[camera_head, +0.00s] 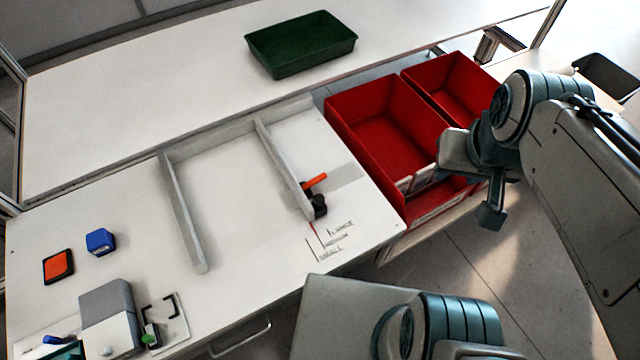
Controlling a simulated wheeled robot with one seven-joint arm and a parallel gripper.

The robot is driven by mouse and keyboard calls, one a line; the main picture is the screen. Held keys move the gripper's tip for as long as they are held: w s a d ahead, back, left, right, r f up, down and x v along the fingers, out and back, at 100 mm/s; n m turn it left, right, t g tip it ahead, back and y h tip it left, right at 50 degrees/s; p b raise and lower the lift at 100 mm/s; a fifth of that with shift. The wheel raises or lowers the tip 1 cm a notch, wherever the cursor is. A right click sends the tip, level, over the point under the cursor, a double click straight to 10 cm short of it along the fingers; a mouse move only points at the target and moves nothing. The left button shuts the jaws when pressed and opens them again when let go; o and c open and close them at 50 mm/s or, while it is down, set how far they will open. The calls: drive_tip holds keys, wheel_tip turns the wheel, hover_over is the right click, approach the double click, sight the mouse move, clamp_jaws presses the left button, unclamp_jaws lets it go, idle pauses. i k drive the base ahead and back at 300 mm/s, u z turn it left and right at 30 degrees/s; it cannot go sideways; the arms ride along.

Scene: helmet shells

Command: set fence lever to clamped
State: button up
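The fence lever (315,181) is a small orange-red handle on a black knob at the near end of the right-hand grey fence (280,160). It points up and to the right in the picture, away from the fence. A thin red mark and small printed lines with lettering (335,240) lie on the table just below it; I cannot read the words. My gripper (475,180) hangs at the right, over the edge of the red bins, well apart from the lever. Its fingers are not clear enough to tell open from shut.
Two red bins (340,112) stand right of the table, between lever and arm. A green tray (300,68) sits on the back bench. A blue block (100,241), an orange-black pad (58,265) and a grey device (107,310) are at left. The white tabletop around the fences is mostly clear.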

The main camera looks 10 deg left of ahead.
sight(317, 179)
drive_tip(key=z, duration=0.05)
drive_tip(key=k, duration=0.5)
drive_tip(key=u, duration=0.75)
drive_tip(key=i, duration=0.5)
